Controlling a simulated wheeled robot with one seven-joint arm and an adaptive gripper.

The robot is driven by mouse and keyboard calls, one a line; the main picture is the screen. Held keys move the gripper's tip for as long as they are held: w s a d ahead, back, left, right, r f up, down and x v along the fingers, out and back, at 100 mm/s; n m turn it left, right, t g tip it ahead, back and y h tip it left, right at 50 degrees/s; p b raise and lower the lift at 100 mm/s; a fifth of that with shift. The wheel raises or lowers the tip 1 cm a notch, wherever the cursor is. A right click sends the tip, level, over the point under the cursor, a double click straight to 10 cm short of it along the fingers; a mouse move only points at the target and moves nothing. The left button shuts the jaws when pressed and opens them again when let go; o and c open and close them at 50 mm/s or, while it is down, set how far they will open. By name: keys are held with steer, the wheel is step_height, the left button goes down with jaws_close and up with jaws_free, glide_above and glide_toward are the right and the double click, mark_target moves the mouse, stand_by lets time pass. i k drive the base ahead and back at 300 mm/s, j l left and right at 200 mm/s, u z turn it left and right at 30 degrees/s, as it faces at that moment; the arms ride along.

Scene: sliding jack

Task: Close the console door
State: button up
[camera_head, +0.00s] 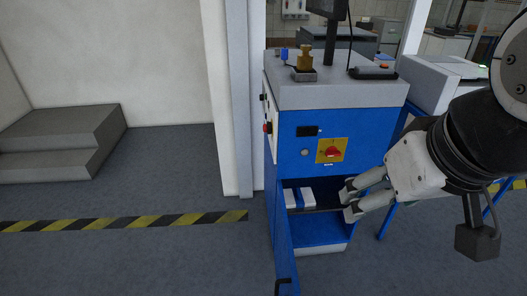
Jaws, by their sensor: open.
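The blue console (362,128) with a grey top stands in the middle of the head camera view. Its lower compartment is uncovered, and a shelf with white and blue items (299,197) shows inside. The blue console door (283,235) stands open, swung out toward me at the compartment's left side and seen nearly edge-on. A dark handle (284,283) shows near its lower end. My gripper (346,200) is open, in front of the right part of the compartment. It is to the right of the door and apart from it. Nothing shows between its fingers.
A red rotary switch (332,152) on a yellow plate sits above the compartment. A brass part (304,59) stands on the console top. Grey steps (62,143) are at left. The floor at lower left is clear, with a yellow-black stripe (125,222).

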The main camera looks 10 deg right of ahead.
mark_target(288, 282)
steer(key=j+z, duration=0.25)
steer(key=j, duration=0.35)
steer(key=k+j+z, duration=0.2)
steer(key=j, duration=0.4)
steer(key=j+z, duration=0.1)
steer(key=z, duration=0.35)
steer(key=j+z, duration=0.15)
steer(key=z, duration=0.25)
steer(key=j+z, duration=0.1)
steer(key=z, duration=0.35)
steer(key=j+z, duration=0.1)
steer(key=z, duration=0.35)
steer(key=k+j, duration=0.35)
steer(key=k+z, duration=0.05)
steer(key=k, duration=0.05)
